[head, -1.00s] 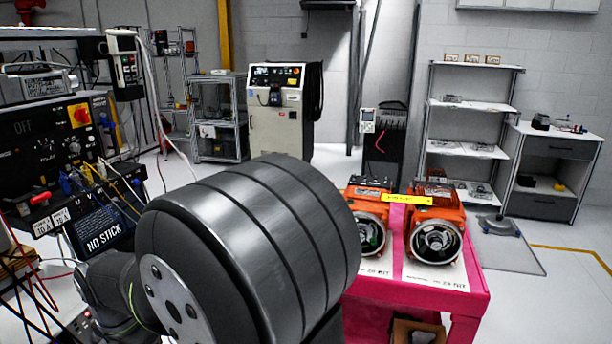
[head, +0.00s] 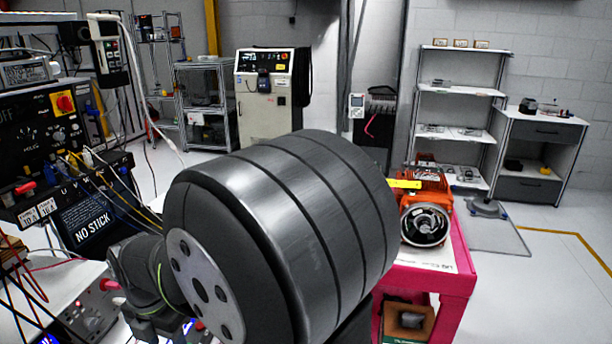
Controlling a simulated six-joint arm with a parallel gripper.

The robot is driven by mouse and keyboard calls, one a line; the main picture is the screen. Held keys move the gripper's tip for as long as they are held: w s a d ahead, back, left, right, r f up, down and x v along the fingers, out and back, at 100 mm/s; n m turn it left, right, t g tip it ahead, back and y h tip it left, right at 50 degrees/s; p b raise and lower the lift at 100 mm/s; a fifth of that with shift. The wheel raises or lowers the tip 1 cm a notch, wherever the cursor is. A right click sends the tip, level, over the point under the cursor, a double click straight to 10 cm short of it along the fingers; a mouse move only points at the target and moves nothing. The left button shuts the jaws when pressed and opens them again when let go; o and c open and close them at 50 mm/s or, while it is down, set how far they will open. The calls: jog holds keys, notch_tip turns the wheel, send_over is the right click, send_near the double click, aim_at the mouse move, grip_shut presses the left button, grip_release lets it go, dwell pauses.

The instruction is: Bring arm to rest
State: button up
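My arm (head: 285,225) fills the middle of the head view as a large dark grey, ribbed cylinder seen close up. A thinner dark link of mine (head: 145,280) shows at the lower left, behind the cylinder's pale round end plate. My gripper is not visible, so its fingers and anything in them cannot be seen. The arm hides the left part of the pink table (head: 455,280) and much of what stands on it. An orange servo motor (head: 425,215) with a round metal face stands on that table, just right of the arm.
A test bench with a black panel (head: 35,135) and loose cables is at the left. A control cabinet (head: 265,100) stands behind. White shelves (head: 455,90) and a drawer unit (head: 535,155) are at the back right. The floor at the right (head: 560,230) is mostly clear.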

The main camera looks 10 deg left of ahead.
jog(key=w+d+r, duration=0.3)
jog(key=w+d, duration=0.1)
jog(key=d, duration=0.1)
jog(key=w+a+f+m, duration=0.4)
jog(key=w+m, duration=0.2)
jog(key=m, duration=0.2)
jog(key=w+a+f+m, duration=0.35)
jog(key=w+m, duration=0.25)
jog(key=m, duration=0.3)
jog(key=a+f, duration=0.1)
jog(key=s+a, duration=0.1)
jog(key=a, duration=0.1)
jog(key=s+a+f, duration=0.1)
jog(key=a, duration=0.1)
jog(key=shift+s+a+f, duration=0.2)
jog(key=shift+a+f, duration=0.05)
jog(key=shift+f, duration=0.05)
jog(key=shift+d+r, duration=0.1)
jog(key=s+d+r+n, duration=0.3)
jog(key=d+r+n, duration=0.3)
jog(key=d+n, duration=0.1)
jog(key=shift+s+r, duration=0.15)
jog(key=shift+r, duration=0.2)
